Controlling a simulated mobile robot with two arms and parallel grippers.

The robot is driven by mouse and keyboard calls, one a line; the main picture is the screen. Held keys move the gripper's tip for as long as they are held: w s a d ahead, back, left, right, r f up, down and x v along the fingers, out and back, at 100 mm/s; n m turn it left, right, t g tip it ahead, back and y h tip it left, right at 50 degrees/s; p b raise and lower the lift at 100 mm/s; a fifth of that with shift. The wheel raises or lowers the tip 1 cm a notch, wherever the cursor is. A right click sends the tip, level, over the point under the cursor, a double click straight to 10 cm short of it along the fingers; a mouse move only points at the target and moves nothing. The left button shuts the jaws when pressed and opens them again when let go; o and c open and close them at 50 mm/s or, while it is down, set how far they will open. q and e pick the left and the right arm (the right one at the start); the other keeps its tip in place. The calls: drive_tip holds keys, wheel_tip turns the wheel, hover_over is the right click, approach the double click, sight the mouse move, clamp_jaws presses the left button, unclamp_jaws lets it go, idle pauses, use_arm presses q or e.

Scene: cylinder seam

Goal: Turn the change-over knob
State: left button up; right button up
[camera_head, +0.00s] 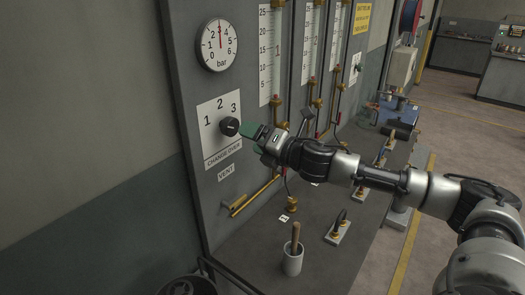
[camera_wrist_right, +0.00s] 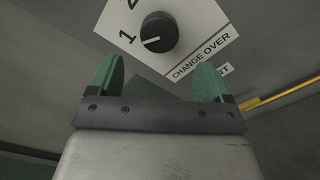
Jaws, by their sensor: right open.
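The change-over knob (camera_head: 229,127) is a round black knob on a white plate (camera_head: 221,152) marked 1, 2, 3 and CHANGE OVER, on the grey upright panel. In the right wrist view the knob (camera_wrist_right: 159,33) shows a white pointer line directed toward the 1. My right gripper (camera_head: 248,130) has green fingers and is just right of the knob in the head view. In the right wrist view its fingers (camera_wrist_right: 158,78) are spread wide and empty, with the knob ahead of and between them, apart from both. My left gripper is not in view.
A pressure gauge (camera_head: 217,45) is above the plate. Glass scale tubes with brass valves stand to the right on the panel. A yellow handle (camera_head: 238,204) is below the VENT label.

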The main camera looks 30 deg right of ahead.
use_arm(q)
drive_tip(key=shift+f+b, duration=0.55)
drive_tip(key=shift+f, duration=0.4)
use_arm(e)
drive_tip(key=shift+v, duration=1.15)
